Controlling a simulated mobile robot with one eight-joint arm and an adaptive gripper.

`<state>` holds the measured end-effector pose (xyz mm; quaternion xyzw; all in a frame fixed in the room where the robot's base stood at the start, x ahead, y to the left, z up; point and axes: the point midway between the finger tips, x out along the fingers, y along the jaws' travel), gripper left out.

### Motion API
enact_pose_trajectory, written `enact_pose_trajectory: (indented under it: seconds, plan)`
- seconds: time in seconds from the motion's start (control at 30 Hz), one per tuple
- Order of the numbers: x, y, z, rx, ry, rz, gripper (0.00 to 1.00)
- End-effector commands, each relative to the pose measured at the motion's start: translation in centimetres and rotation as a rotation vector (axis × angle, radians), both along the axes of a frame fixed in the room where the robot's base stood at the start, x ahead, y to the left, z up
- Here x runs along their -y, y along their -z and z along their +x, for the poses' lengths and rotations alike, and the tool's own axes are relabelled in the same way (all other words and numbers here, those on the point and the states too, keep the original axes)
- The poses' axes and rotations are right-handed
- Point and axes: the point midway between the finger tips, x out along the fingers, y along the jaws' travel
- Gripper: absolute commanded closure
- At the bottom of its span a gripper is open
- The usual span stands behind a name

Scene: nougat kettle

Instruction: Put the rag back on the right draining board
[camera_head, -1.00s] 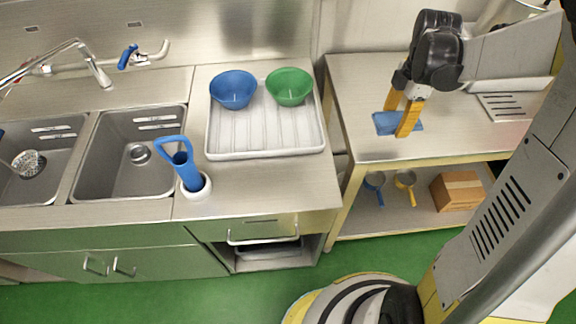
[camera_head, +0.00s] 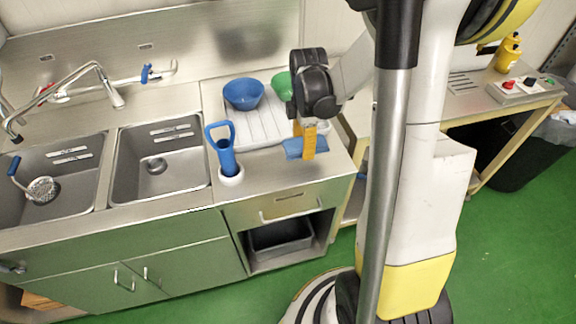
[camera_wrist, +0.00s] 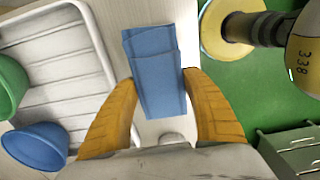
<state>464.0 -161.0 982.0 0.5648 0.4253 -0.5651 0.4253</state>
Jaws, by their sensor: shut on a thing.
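The blue rag (camera_head: 306,147) is folded and held between the orange fingertips of my gripper (camera_head: 303,140). In the wrist view the rag (camera_wrist: 156,72) sits between the two fingers of my gripper (camera_wrist: 160,85), over the steel counter. In the head view it is above the right draining board (camera_head: 275,181), near its front right part. I cannot tell whether the rag touches the board. The rag's side behind the near finger is hidden.
A white tray (camera_head: 233,133) with a blue bowl (camera_head: 244,93) and a green bowl (camera_head: 282,84) lies behind the rag. Two sinks (camera_head: 161,160) lie further left.

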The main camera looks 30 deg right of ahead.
Motion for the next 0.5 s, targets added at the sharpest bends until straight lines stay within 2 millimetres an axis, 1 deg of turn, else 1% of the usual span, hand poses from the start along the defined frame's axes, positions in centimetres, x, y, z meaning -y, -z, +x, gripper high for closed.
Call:
enact_pose_trajectory:
  seconds: [0.03, 0.1, 0.2, 0.27, 0.37, 0.5]
  plan:
    - [-1.1, 0.9, 0.3, 0.0, -0.005, 0.0, 0.75]
    - [-2.2, 1.5, 0.5, 0.0, -0.004, 0.0, 0.75]
    - [-3.1, 2.0, 0.7, 0.0, -0.002, 0.0, 0.75]
    - [-3.4, 2.2, 0.8, 0.0, -0.001, 0.0, 0.75]
    - [-3.5, 2.9, 0.8, 0.0, 0.001, 0.0, 0.75]
    - [-3.5, 5.2, 0.8, 0.0, 0.0, 0.0, 0.75]
